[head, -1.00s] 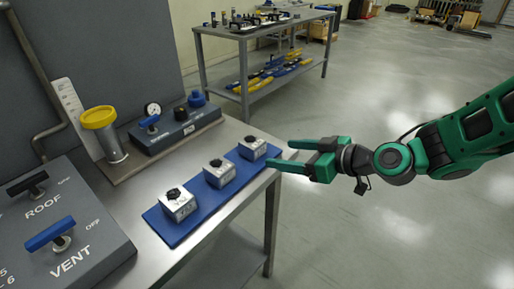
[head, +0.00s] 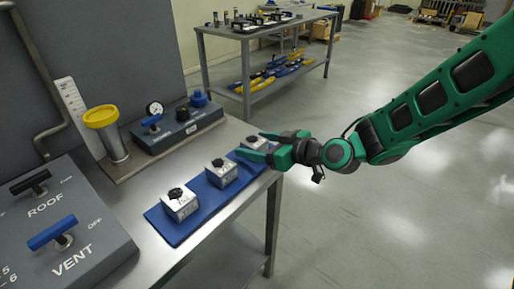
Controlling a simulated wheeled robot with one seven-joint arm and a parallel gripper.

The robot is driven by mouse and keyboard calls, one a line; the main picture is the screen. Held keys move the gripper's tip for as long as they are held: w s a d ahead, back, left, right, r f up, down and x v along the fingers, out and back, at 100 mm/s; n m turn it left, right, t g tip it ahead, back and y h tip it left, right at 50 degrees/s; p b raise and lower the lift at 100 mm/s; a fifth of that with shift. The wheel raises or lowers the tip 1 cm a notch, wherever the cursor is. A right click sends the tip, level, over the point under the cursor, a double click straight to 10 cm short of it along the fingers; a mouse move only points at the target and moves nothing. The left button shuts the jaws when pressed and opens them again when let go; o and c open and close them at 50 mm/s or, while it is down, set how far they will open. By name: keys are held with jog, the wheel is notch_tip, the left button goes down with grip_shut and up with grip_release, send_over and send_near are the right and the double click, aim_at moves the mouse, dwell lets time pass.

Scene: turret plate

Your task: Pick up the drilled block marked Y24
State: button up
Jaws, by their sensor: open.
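Three small silvery blocks with black knobs on top sit in a row on a blue mat (head: 168,229). The near block (head: 180,207) and the middle block (head: 221,174) show fully. The far block (head: 252,143) is partly hidden by my gripper. Markings on the blocks are too small to read, so I cannot tell which is Y24. My green gripper (head: 256,146) is open, its fingers pointing left at the far block. I cannot tell whether the fingers touch it or are around it.
The mat lies on a steel table (head: 150,259). A grey panel with ROOF and VENT handles (head: 60,245) stands at left. Behind are a yellow-topped cylinder (head: 103,118) and a gauge box (head: 180,122). Open floor lies to the right.

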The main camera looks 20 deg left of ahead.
jog(key=shift+w+a+f, duration=0.15)
jog(key=shift+a, duration=0.25)
jog(key=c, duration=1.5)
jog(key=shift+o, duration=0.2)
